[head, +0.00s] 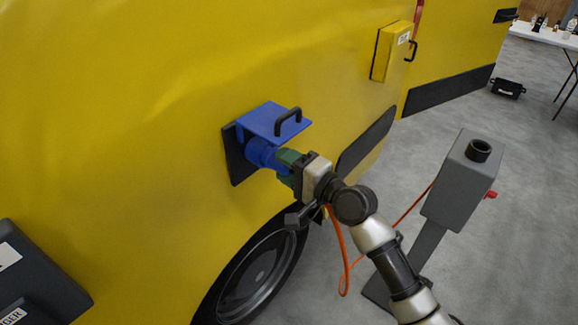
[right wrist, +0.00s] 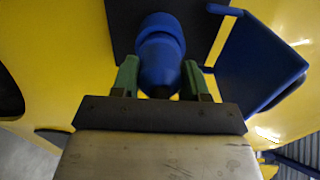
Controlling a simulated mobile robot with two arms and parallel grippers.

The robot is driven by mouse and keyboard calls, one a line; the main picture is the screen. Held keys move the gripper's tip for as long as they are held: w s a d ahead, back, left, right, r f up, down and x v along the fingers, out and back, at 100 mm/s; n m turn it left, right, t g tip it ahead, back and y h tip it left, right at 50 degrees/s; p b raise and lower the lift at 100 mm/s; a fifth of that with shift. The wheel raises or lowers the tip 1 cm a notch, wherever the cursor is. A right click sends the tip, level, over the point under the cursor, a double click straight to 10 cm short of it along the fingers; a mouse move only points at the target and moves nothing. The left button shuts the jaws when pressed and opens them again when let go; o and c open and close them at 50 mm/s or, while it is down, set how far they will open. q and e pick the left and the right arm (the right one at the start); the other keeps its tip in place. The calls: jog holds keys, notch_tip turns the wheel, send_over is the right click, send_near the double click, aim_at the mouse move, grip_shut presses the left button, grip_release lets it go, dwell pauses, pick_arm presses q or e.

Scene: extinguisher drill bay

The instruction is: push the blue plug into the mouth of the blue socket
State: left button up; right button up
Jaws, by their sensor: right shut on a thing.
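The blue socket (head: 259,150) sits on a black plate on the side of a yellow vehicle, under a raised blue flap (head: 270,118) with a black handle. My right gripper (head: 287,166) is shut on the blue plug (right wrist: 160,72), its green fingers on either side. The plug is in line with the socket, which also shows in the right wrist view (right wrist: 161,24), and its front meets the mouth. I cannot tell how deep it sits. The fingers hide part of the plug in the head view. My left gripper is not in view.
An orange cable (head: 341,250) hangs below my right gripper and runs towards a grey post (head: 458,190). A yellow box (head: 391,52) is on the vehicle at upper right. A wheel (head: 255,275) is below the socket.

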jog(key=shift+w+a, duration=0.15)
jog(key=shift+a, duration=0.05)
jog(key=o, duration=1.1)
jog(key=shift+d, duration=0.1)
